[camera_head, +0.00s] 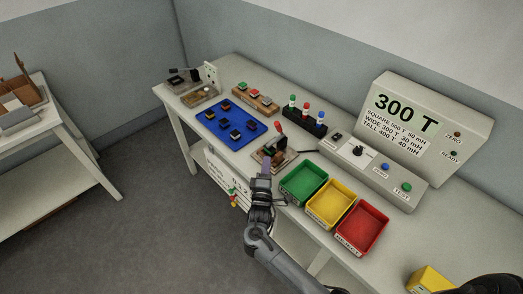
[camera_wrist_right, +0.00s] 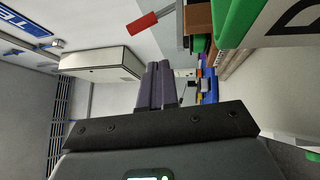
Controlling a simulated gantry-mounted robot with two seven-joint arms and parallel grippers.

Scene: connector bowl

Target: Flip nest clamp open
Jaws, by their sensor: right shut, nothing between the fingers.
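The nest (camera_head: 283,157) is a small brown and grey fixture at the front edge of the bench, left of the green bin. Its clamp has a lever with a red grip (camera_head: 279,127) that sticks up above the fixture, tilted. In the right wrist view the red grip (camera_wrist_right: 142,24) shows at the top, ahead of my fingers and apart from them. My right gripper (camera_head: 266,163) is shut and empty, at the front side of the nest; its dark purple fingers also show in the wrist view (camera_wrist_right: 157,85). Part of the nest is hidden behind the gripper. My left gripper is not in view.
Green (camera_head: 304,184), yellow (camera_head: 331,204) and red (camera_head: 362,230) bins line the bench front to the right. A blue mat (camera_head: 218,113) with several dark parts lies to the left. A tester (camera_head: 372,165) with knob and buttons stands behind the bins.

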